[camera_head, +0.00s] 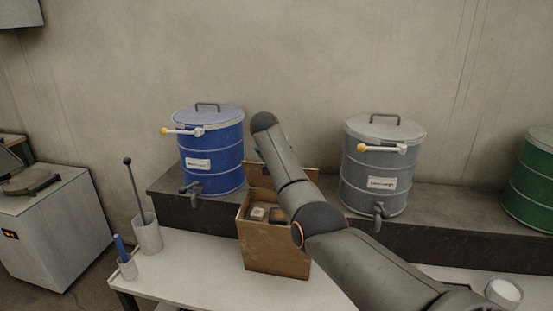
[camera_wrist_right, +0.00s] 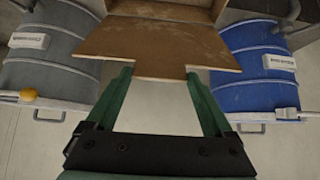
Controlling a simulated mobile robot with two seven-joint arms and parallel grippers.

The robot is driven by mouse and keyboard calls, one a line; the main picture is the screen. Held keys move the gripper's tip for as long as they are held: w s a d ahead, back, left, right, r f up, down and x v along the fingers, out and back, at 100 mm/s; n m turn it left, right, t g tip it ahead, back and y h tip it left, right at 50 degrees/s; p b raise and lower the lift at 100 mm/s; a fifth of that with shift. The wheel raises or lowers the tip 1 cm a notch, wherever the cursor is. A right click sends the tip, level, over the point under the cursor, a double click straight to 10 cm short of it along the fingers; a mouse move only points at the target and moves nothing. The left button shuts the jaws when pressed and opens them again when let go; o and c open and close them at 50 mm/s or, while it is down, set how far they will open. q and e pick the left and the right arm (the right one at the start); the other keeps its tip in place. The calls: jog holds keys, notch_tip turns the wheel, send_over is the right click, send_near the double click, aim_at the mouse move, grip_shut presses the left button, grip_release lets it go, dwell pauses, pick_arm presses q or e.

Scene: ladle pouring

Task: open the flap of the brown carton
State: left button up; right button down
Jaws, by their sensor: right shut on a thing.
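The brown carton (camera_head: 268,255) stands on the white table in the head view. Its top is open, and a white item (camera_head: 257,213) and a darker item (camera_head: 278,214) show inside. Its flap (camera_head: 310,174) stands raised at the carton's back edge, partly hidden behind my right arm. In the right wrist view the flap (camera_wrist_right: 165,40) lies between the green fingers of my right gripper (camera_wrist_right: 158,72), which is shut on it. In the head view my forearm mostly hides this gripper. My left gripper is not in view.
A blue drum (camera_head: 212,150) and a grey drum (camera_head: 381,170) stand on a dark ledge on either side of the carton. A green drum (camera_head: 535,185) is at far right. A grey cup (camera_head: 148,235) holds a long-handled tool at left.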

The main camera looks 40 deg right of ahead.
jog(key=shift+d, duration=0.15)
grip_release()
jog(key=shift+s, duration=0.1)
jog(key=shift+r, duration=0.1)
jog(key=b+v, duration=0.2)
jog(key=v, duration=1)
jog(key=shift+a, duration=0.3)
jog(key=shift+s+r, duration=0.1)
jog(key=shift+s, duration=0.05)
jog(key=shift+c, duration=0.4)
